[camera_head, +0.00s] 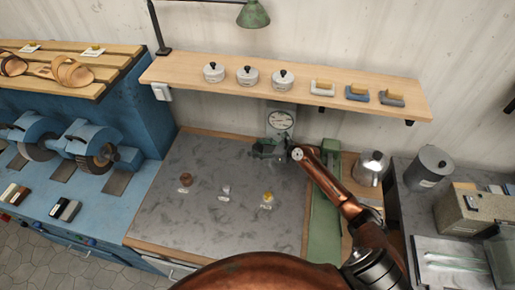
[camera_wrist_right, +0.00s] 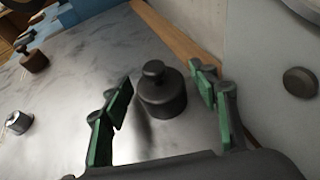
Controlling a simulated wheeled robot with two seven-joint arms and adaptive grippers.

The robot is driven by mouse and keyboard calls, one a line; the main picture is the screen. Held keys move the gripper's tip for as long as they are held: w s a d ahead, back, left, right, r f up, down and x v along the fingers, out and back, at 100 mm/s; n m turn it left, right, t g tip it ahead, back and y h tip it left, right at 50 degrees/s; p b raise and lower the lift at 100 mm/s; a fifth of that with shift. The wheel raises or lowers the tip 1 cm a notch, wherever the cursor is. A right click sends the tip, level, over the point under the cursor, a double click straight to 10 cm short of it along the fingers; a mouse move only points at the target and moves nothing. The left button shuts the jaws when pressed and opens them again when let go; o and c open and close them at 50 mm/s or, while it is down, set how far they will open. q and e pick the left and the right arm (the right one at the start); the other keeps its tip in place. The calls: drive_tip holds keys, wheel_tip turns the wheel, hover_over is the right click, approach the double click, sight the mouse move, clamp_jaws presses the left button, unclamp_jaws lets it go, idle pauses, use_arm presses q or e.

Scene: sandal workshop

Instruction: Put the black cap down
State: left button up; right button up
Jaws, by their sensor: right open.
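The black cap (camera_wrist_right: 162,98) is a dark, squat cylinder with a round knob on top. In the right wrist view it stands upright on the grey metal bench top (camera_wrist_right: 100,55), with a dark shadow beside it. My right gripper (camera_wrist_right: 165,95) is open, with its green-padded fingers on either side of the cap and a gap on both sides. In the head view my right gripper (camera_head: 268,148) is at the back of the bench, in front of the dial scale (camera_head: 280,122), and the cap cannot be made out there. My left gripper is not in view.
A brown knobbed piece (camera_head: 185,179), a silver one (camera_head: 226,192) and a yellow-topped one (camera_head: 267,198) stand on the bench. Above runs a wooden shelf (camera_head: 200,78) with lidded white pots and brushes. A metal pot (camera_head: 371,166) stands right. The bench's front left is clear.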

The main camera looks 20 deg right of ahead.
drive_tip(key=v, duration=1.2)
drive_tip(key=shift+s, duration=0.1)
